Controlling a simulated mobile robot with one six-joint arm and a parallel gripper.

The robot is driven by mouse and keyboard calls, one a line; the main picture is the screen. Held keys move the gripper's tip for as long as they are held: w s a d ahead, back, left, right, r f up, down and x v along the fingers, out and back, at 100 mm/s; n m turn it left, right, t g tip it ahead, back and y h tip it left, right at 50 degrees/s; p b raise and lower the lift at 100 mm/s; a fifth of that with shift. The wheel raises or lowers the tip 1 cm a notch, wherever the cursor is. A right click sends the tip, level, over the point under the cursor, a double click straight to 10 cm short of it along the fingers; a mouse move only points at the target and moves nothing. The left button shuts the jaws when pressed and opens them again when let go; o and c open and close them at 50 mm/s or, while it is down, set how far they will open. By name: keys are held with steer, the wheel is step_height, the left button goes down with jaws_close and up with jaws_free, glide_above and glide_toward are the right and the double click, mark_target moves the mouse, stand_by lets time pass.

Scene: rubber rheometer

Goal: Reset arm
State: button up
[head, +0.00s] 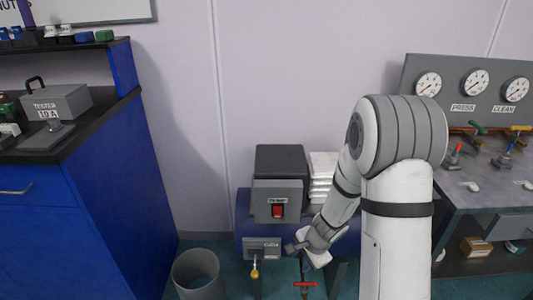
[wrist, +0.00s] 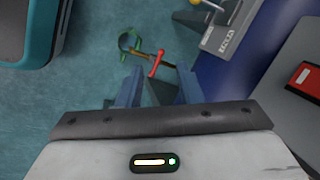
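My arm reaches down in the head view, and my gripper (head: 297,246) is in front of the blue machine (head: 245,208). The red handle also shows low in the head view (head: 305,284). The machine carries a grey box with a red switch (head: 277,211), which also shows at the right of the wrist view (wrist: 307,78).
A grey bin (head: 189,291) stands on the floor left of the machine. A yellow-knobbed lever (head: 254,273) is at the machine's front. A blue cabinet (head: 115,200) is at the left. A gauge panel (head: 450,97) stands over a bench at the right.

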steer(key=s+r+n+p, duration=0.3)
steer(key=s+r+n, duration=0.1)
steer(key=r, duration=0.8)
steer(key=s+r+n+p, duration=0.3)
steer(key=r, duration=0.9)
steer(key=s+d+r+n+h+p, duration=0.2)
steer(key=s+d+r+n+p, duration=0.2)
steer(key=s+r, duration=0.7)
step_height(320, 180, up, 2)
steer(key=shift+s+d+n+h+p, duration=0.2)
steer(key=shift+n+h+p, duration=0.15)
steer(key=shift+p, duration=0.55)
